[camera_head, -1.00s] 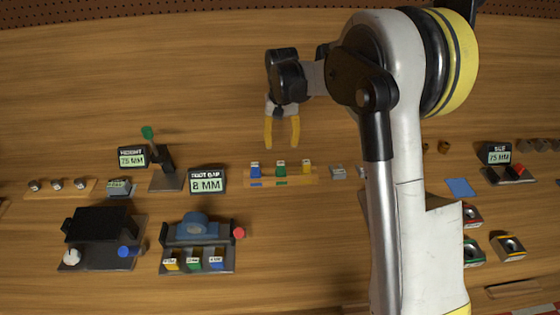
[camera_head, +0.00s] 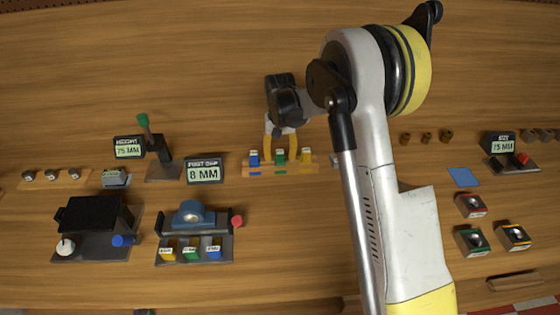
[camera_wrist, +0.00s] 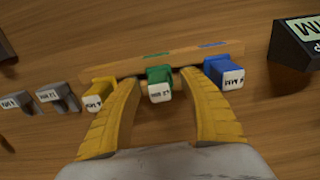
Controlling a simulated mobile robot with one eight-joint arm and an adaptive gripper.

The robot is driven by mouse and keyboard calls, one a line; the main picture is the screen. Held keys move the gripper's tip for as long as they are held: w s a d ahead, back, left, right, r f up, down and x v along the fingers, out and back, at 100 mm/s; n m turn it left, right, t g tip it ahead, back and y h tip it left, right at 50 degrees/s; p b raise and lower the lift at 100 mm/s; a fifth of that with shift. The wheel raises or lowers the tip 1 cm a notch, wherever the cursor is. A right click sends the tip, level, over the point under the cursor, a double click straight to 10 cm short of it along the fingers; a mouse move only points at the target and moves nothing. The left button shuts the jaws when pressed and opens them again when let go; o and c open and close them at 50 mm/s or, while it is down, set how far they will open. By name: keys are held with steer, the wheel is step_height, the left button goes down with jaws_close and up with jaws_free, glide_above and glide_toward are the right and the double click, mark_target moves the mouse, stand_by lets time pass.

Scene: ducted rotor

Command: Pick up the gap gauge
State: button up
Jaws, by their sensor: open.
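Three small gauge blocks stand in a wooden rack (camera_head: 310,169): blue (camera_head: 254,157), green (camera_head: 280,157) and yellow (camera_head: 306,155). Any of them could be the gap gauge; their labels are too small to read surely. In the wrist view the green block (camera_wrist: 159,84) lies between the yellow fingers of my gripper (camera_wrist: 159,77), which is open and empty. The yellow block (camera_wrist: 99,94) is just left of the left finger and the blue block (camera_wrist: 224,72) just right of the right finger. In the head view my gripper (camera_head: 280,148) is at the rack.
A display (camera_head: 204,171) reading 8 MM stands left of the rack. A fixture (camera_head: 197,248) with a blue part and coloured blocks lies in front of it. Two grey pieces (camera_wrist: 58,97) sit beside the yellow block in the wrist view. Bare wood lies behind the rack.

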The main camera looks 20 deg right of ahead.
steer(key=shift+r, duration=0.1)
jaws_close()
steer(key=shift+r, duration=0.15)
